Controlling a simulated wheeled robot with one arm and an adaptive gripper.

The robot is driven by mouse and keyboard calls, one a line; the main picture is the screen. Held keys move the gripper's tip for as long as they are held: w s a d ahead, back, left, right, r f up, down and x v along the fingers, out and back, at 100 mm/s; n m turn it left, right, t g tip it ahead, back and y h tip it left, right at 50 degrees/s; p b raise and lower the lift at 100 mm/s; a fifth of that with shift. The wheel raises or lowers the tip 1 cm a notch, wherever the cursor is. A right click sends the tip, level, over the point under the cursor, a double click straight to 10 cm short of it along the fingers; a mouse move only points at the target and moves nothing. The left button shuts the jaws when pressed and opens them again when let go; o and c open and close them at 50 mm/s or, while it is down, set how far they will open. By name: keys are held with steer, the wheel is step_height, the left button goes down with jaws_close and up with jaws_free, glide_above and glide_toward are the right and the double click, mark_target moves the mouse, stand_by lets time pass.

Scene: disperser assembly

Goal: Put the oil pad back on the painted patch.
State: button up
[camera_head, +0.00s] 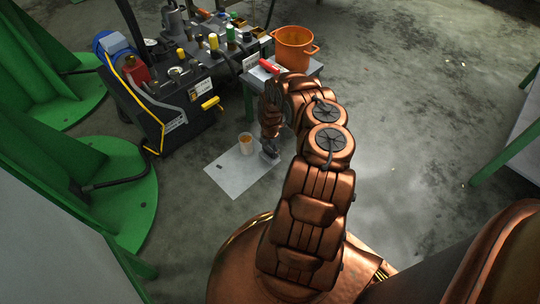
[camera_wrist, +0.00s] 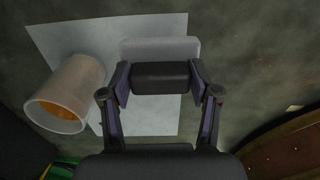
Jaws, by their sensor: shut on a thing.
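The painted patch (camera_head: 228,182) is a pale sheet-like area on the floor; it also shows in the wrist view (camera_wrist: 90,36). My gripper (camera_head: 268,148) is low over its right edge. In the wrist view my gripper (camera_wrist: 160,80) is shut on a dark block (camera_wrist: 160,73). A light grey rounded slab (camera_wrist: 160,46) shows just beyond the block; together they seem to be the oil pad. The slab overlaps the patch's right edge in that view. I cannot tell whether it touches the floor.
A translucent cup (camera_head: 246,142) with orange contents stands on the patch, left of my gripper; the wrist view shows it close by (camera_wrist: 75,90). A small table (camera_head: 254,87) holds an orange pot (camera_head: 294,48). Dark machinery (camera_head: 180,115) stands left. Floor right of my arm is clear.

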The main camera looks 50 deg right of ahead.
mark_target(270, 154)
steer(key=shift+f+b, duration=1)
steer(key=shift+f, duration=0.75)
steer(key=shift+f, duration=0.15)
steer(key=o, duration=1.2)
